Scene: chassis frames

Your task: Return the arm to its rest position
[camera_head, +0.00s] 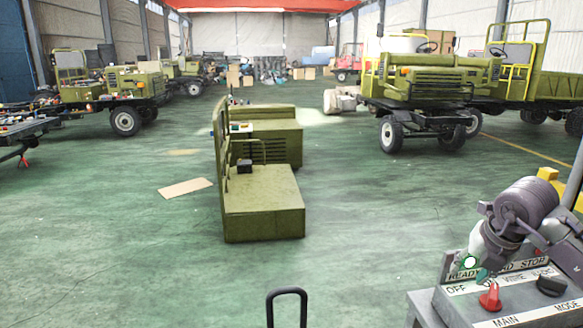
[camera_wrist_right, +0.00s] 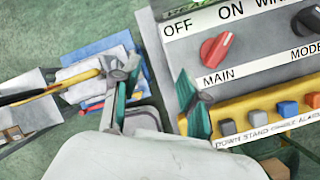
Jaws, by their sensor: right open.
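My right gripper (camera_head: 478,268) is at the lower right of the head view, over the back edge of a grey control panel (camera_head: 452,308). In the right wrist view my right gripper (camera_wrist_right: 158,98) has its two teal fingers spread with nothing between them. The panel's red MAIN knob (camera_wrist_right: 217,49) lies to the right of the fingers, apart from them. The red knob also shows in the head view (camera_head: 490,298), with the black MODE knob (camera_head: 551,285) to its right. My left gripper is not in view.
A yellow strip with several coloured buttons (camera_wrist_right: 258,117) lies close to the right finger. Blue and white flat items (camera_wrist_right: 100,70) are at left. An olive cart (camera_head: 262,205) stands ahead, a dark loop handle (camera_head: 287,293) nearer. The green floor between is mostly clear.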

